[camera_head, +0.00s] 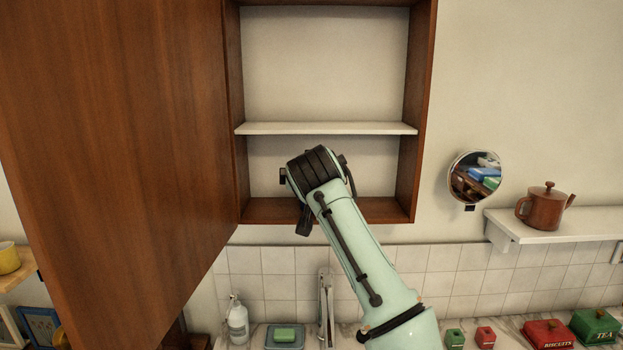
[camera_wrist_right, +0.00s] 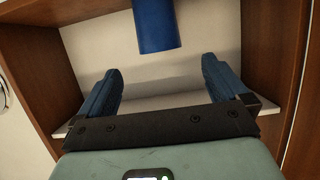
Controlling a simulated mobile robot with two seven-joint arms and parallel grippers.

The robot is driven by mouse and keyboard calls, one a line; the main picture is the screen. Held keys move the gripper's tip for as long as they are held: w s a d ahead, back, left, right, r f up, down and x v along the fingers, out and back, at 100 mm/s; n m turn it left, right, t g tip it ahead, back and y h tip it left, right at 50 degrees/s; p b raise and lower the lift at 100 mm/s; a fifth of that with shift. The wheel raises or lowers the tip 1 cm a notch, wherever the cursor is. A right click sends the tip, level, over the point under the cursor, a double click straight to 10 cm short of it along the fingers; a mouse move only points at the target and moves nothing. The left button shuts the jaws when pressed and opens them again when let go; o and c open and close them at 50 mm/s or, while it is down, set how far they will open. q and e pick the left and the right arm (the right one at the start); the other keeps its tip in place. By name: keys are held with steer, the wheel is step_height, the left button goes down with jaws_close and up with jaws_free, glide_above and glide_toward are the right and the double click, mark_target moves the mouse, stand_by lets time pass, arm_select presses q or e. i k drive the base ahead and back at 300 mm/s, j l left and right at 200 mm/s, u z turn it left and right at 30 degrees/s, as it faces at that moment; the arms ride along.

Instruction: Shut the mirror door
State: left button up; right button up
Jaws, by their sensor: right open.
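The mirror door (camera_head: 120,130) of the wooden wall cabinet (camera_head: 421,110) stands wide open at the left in the head view, swung out toward me. Its plain brown wood face shows; no mirror surface is visible on it. My right gripper (camera_head: 316,172) is in front of the open cabinet, below its shelf and to the right of the door, apart from the door. In the wrist view my right gripper (camera_wrist_right: 159,78) has its two blue fingers spread, with nothing seen between them. My left gripper is out of view.
The cabinet's white shelf (camera_head: 325,128) looks empty. A round mirror (camera_head: 475,178) and a shelf with a brown teapot (camera_head: 545,208) are at the right. A soap bottle (camera_head: 237,322), tap (camera_head: 326,305) and tins (camera_head: 548,333) stand below. A blue shape (camera_wrist_right: 157,28) is unclear.

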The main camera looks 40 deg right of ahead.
mark_target(116, 157)
steer(key=k+j, duration=1.15)
steer(key=j, duration=0.3)
